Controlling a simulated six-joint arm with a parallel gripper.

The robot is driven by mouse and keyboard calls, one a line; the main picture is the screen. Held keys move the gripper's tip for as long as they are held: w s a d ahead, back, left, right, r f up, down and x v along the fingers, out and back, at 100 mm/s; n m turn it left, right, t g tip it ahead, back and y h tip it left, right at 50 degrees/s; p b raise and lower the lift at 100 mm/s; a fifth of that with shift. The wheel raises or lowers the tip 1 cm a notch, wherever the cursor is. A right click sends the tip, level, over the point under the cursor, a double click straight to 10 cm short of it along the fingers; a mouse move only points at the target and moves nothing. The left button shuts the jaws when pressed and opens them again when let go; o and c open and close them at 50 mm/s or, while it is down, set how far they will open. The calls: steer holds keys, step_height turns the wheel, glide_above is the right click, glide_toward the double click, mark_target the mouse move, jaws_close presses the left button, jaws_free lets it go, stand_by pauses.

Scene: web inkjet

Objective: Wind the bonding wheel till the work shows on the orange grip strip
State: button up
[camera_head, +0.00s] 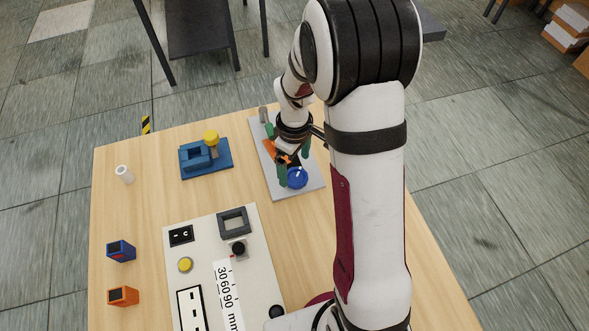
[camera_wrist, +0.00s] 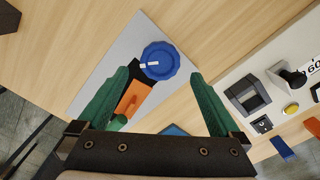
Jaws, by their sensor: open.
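The blue bonding wheel (camera_head: 297,177) lies on a light grey plate (camera_head: 313,188) at the back right of the table. In the wrist view the wheel (camera_wrist: 162,60) has a scalloped rim and a white mark left of its middle. An orange strip (camera_wrist: 131,99) lies on a dark bar beside the wheel; part of the orange strip also shows in the head view (camera_head: 268,147). My gripper (camera_wrist: 160,73) has its green fingers wide apart and empty. In the wrist view the wheel appears between and slightly beyond the fingertips. Contact with the wheel cannot be told.
A green cylinder (camera_wrist: 117,123) sits near the orange strip. A blue fixture with a yellow knob (camera_head: 211,137) stands left of the plate. A white panel (camera_head: 208,230) with switches and a ruler is nearer. A white cylinder (camera_head: 125,174) and blue and orange blocks stand left.

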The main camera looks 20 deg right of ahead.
mark_target(297, 175)
steer(key=shift+f, duration=1.8)
steer(key=c, duration=1.3)
steer(key=shift+c, duration=0.2)
steer(key=shift+m, duration=0.3)
steer(key=m, duration=0.6)
steer(key=shift+d+m, duration=0.15)
steer(key=shift+m, duration=0.25)
steer(key=m, duration=0.6)
steer(key=shift+d, duration=0.15)
steer(key=shift+m, duration=0.4)
